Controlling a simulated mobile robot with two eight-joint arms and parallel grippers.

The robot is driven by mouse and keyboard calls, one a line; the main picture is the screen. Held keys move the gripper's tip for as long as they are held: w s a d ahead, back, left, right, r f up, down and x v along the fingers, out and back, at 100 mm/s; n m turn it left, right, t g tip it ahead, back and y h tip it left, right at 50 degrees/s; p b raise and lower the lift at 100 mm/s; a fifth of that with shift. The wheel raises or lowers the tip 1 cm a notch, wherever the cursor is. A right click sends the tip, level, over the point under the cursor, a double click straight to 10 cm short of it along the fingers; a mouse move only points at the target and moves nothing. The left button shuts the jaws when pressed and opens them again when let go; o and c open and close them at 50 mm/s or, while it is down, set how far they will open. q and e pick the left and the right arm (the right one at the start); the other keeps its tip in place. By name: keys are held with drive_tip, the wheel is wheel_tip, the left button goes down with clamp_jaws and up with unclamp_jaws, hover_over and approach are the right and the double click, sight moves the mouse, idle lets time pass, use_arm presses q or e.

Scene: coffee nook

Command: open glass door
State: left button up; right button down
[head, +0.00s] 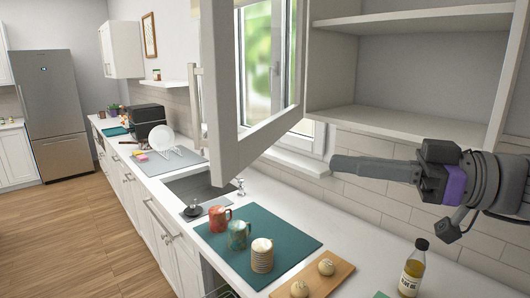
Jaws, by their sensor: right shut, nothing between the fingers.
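The glass door (222,100) is a pale frame with a clear pane. It hangs swung open, standing well out from the wall cabinet (395,122). Its bar handle (196,105) shows on the door's left edge. The cabinet's shelves are exposed and look empty. My right gripper (335,165) is shut and empty. It reaches in from the right, just below the cabinet's bottom board and right of the door, apart from the handle. My left gripper is not in view.
A sink (190,185) and dish rack (165,158) lie farther left. The floor at left is clear.

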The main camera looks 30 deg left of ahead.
sight(233, 148)
drive_tip(key=a, duration=0.4)
drive_tip(key=s+a, duration=0.1)
drive_tip(key=a, duration=0.9)
drive_tip(key=shift+s+r, duration=0.15)
drive_tip(key=shift+s, duration=0.05)
drive_tip(key=shift+a, duration=0.15)
